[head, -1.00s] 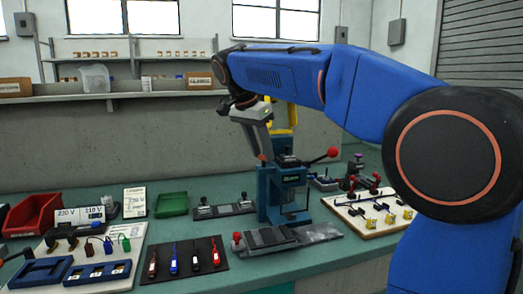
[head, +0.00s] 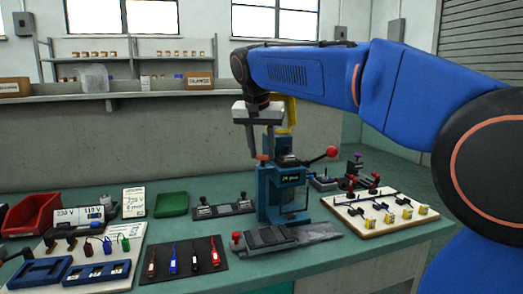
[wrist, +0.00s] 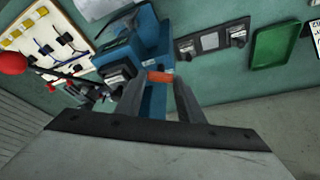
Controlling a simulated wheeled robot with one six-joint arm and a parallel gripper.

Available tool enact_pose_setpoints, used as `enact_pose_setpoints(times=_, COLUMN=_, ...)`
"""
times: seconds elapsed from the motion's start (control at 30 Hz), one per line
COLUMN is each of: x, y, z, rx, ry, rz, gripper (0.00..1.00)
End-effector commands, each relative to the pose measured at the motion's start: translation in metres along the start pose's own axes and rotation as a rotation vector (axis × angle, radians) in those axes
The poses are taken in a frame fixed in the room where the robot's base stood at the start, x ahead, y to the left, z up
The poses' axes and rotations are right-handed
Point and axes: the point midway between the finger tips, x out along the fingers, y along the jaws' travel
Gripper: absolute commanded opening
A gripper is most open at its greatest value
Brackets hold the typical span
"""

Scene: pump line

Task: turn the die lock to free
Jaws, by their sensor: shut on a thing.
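The blue press (head: 285,205) stands upright on the green bench, with a lit display and a red-knobbed lever (head: 331,152). A small orange-red piece (head: 262,158), which looks like the die lock, sits at the press's upper left. My gripper (head: 262,152) comes down on it from above. In the wrist view, the orange piece (wrist: 160,76) lies between the fingertips of my gripper (wrist: 161,80), which is shut on it. The fingers hide part of it, and I cannot read any lock marking.
A toggle clamp plate (head: 223,209) lies left of the press, and a grey fixture with a red knob (head: 268,238) lies in front. A white board with yellow parts (head: 378,212) is at right. A green tray (head: 171,198) and a red bin (head: 32,214) stand at left.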

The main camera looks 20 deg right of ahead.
Motion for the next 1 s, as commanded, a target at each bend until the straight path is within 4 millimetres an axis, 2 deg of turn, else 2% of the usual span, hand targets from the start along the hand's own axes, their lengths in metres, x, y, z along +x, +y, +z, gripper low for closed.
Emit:
enact_pose_setpoints(times=0.5, x=0.0001, y=0.0042, z=-0.0011, rx=-0.376, ry=0.000, rz=-0.157, gripper=0.12)
enact_pose_setpoints(times=1.0, x=0.0005, y=0.0047, z=-0.0011, rx=-0.497, ry=-0.001, rz=-0.206, gripper=0.12)
